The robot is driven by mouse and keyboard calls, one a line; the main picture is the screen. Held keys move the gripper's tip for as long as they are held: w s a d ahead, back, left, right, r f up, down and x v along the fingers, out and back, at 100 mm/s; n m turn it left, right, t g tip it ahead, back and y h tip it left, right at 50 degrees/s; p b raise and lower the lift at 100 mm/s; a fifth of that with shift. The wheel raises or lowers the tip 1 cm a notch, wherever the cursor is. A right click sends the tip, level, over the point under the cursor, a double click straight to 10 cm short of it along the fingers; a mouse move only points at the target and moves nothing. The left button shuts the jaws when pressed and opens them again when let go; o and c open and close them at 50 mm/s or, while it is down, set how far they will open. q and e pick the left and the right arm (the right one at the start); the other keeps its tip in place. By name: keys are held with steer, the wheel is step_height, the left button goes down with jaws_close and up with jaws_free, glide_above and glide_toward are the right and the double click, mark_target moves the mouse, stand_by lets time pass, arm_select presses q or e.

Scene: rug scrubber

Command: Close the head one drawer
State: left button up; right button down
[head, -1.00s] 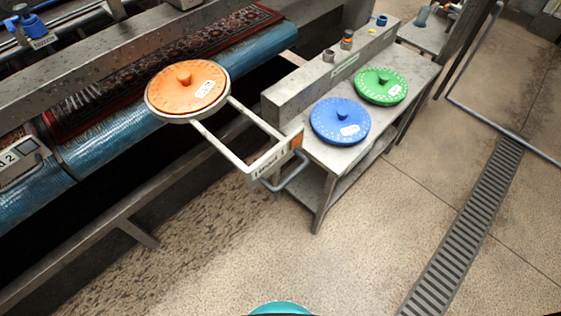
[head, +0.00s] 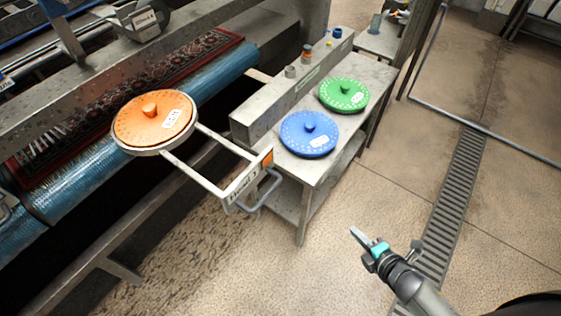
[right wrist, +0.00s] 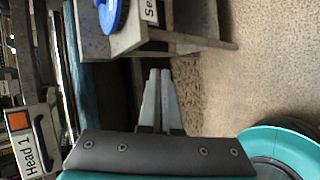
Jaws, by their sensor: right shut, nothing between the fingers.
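The head one drawer (head: 210,176) is pulled out from the machine, a light metal frame with a label plate, an orange patch and a grey bar handle (head: 262,190) at its outer end. An orange disc (head: 153,119) sits in its round holder at the machine end. In the right wrist view the "Head 1" label plate (right wrist: 34,142) is at the lower left. My right gripper (head: 357,236) is shut and empty, low over the floor to the right of the handle and apart from it. Its fingers show in the right wrist view (right wrist: 160,75). My left gripper is out of view.
A metal table (head: 290,164) beside the drawer holds a blue disc (head: 309,135) and a green disc (head: 344,95). A patterned rug (head: 110,92) lies on the machine. A floor drain grate (head: 455,200) runs at right. Open floor lies in front.

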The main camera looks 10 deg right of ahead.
steer(key=w+a+r+n+t+y, duration=0.1)
steer(key=w+a+r+n+y, duration=0.1)
steer(key=r+n, duration=0.3)
steer(key=w+a+r+n+y, duration=0.1)
steer(key=w+r+n+y, duration=0.1)
steer(key=r+n, duration=0.35)
steer(key=n+g+y+p, duration=0.15)
steer(key=n+y, duration=0.25)
steer(key=n, duration=0.8)
glide_toward(270, 161)
steer(key=p+x, duration=0.2)
steer(key=x, duration=0.4)
steer(key=shift+w+a+f, duration=0.1)
steer(key=shift+w+a, duration=0.05)
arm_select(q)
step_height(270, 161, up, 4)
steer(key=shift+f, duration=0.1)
